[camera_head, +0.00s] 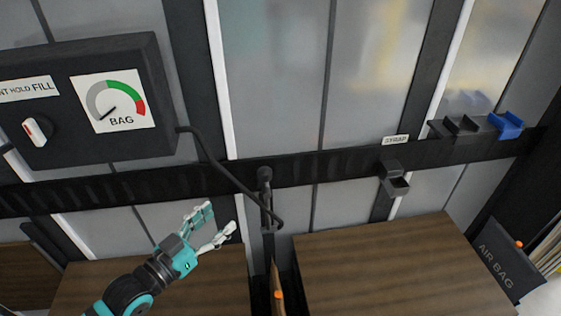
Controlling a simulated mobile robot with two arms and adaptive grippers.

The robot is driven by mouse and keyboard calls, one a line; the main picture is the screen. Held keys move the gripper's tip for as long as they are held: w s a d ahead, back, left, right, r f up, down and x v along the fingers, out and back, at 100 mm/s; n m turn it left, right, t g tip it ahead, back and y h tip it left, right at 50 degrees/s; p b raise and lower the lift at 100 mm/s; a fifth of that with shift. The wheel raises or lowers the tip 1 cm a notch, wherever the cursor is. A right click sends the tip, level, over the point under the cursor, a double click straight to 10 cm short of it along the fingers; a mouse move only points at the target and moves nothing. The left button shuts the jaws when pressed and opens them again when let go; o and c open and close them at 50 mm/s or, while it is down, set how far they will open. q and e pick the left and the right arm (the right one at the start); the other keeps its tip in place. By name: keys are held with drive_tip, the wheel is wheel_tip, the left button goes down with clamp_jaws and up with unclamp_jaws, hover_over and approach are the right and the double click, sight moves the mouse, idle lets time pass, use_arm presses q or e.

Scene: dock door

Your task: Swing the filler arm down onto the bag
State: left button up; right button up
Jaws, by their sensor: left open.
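The filler arm (266,200) appears as a dark, slim piece with a rounded top, in front of the black wall rail and above the gap between two wooden crates. A black hose runs down to its lower part from the control box. A narrow brown bag (275,272) with an orange valve (278,295) stands in that gap, mostly hidden between the crates. I cannot tell whether the filler arm touches the bag. My left gripper (220,224) is open and empty, to the left of the filler arm and apart from it. My right gripper is out of view.
The control box (158,95) has a BAG gauge (113,101) and a red-white knob (37,130). Wooden crates (375,262) fill the lower middle. On the rail (335,163) are a STRAP holder (394,180) and a blue clip (507,125). An AIR BAG pouch (497,262) stands at right.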

use_arm(q)
drive_tip(key=w, duration=0.1)
drive_tip(key=p, duration=0.2)
approach(261, 177)
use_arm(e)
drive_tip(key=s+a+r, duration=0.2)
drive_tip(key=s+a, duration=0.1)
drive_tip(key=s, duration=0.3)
use_arm(q)
drive_tip(key=p+x, duration=0.1)
drive_tip(key=x, duration=0.6)
drive_tip(key=shift+w, duration=0.15)
drive_tip(key=shift+x, duration=0.95)
drive_tip(key=shift+w+d+f+p, duration=0.1)
drive_tip(key=shift+w+d+p, duration=0.05)
drive_tip(key=shift+w+p, duration=0.15)
drive_tip(key=shift+s, duration=0.1)
drive_tip(key=shift+c, duration=0.2)
drive_tip(key=c, duration=0.9)
clamp_jaws()
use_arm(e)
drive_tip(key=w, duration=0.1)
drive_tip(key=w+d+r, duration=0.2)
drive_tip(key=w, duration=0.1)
